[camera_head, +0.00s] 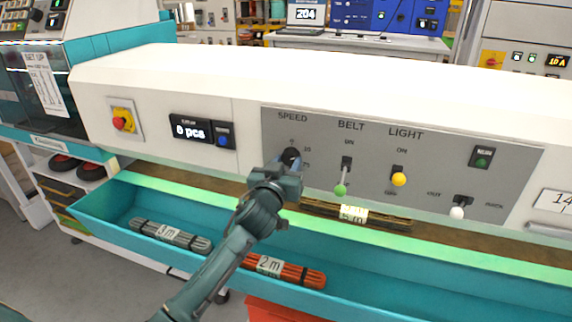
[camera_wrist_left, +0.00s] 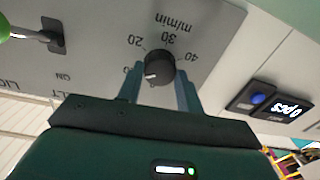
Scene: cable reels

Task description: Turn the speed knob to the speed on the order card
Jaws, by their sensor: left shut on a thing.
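The black speed knob (camera_head: 291,156) sits on the grey control panel (camera_head: 262,125) under the word SPEED. In the left wrist view the knob (camera_wrist_left: 160,66) appears upside down, with marks 20, 30 and 40 and "m/min" around it. Its white pointer line shows on the lower left of its face in that view. My left gripper (camera_head: 284,165) is at the panel, its fingers on both sides of the knob, shut on it. The fingers also show in the wrist view (camera_wrist_left: 160,84). I cannot make out an order card. My right gripper is not in view.
Right of the knob are the belt lever with green tip (camera_head: 341,190), the light lever with yellow tip (camera_head: 399,180) and a white-tipped lever (camera_head: 457,212). A red stop button (camera_head: 122,121) is at left. A teal trough (camera_head: 110,210) with cable bundles runs below.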

